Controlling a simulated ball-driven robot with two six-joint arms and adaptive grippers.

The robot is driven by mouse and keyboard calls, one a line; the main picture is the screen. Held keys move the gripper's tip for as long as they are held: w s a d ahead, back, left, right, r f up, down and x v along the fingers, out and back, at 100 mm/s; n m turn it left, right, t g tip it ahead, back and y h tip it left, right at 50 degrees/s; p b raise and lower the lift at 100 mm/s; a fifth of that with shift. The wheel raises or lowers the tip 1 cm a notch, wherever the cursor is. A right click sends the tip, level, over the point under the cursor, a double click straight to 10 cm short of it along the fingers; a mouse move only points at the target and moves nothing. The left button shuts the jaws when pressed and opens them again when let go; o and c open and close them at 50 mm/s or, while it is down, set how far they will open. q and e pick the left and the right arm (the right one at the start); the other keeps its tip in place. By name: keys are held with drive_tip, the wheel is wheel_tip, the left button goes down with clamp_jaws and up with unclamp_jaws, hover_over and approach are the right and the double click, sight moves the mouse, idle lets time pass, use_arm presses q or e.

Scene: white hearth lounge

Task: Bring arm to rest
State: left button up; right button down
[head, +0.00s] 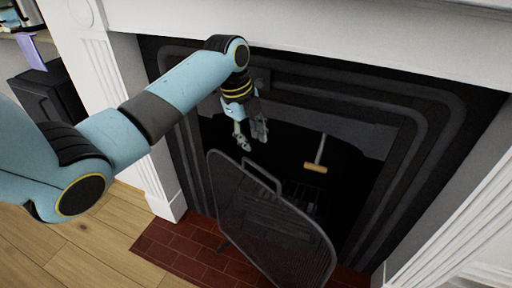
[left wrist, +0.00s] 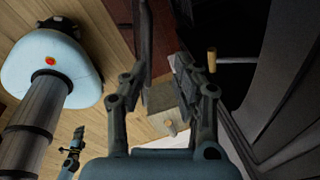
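My left arm reaches in from the left in the head view. Its gripper (head: 252,138) hangs down in front of the dark fireplace opening, above and behind the top of the mesh fire screen (head: 270,225). In the left wrist view the left gripper (left wrist: 165,75) has its two fingers well apart, with nothing held between them. A small gripper shape, which looks like my right gripper (left wrist: 72,155), shows low at the left of the left wrist view, too small to read. The right arm is not in the head view.
The fire screen, with a top handle, stands tilted on the red brick hearth (head: 185,248). A wooden-handled tool (head: 315,167) is inside the fireplace. White mantel pillars (head: 125,100) flank the opening. A dark box (head: 50,95) stands at left. Wooden floor (head: 85,250) is clear at lower left.

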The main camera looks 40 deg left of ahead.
use_arm(q)
drive_tip(key=shift+v, duration=1.2)
drive_tip(key=s+d+f+n+g, duration=0.2)
drive_tip(key=s+f+n+g, duration=0.3)
drive_tip(key=s+f, duration=2.1)
drive_tip(key=s+f+n+t+y, duration=0.1)
drive_tip(key=s+f+n, duration=0.5)
drive_tip(key=s, duration=0.5)
drive_tip(key=s+f+n+t+y, duration=0.1)
drive_tip(key=s+f+n+t, duration=0.1)
drive_tip(key=s+f+n, duration=0.5)
drive_tip(key=shift+s+d+n, duration=0.3)
drive_tip(key=shift+s+n, duration=0.3)
drive_tip(key=shift+s, duration=1.85)
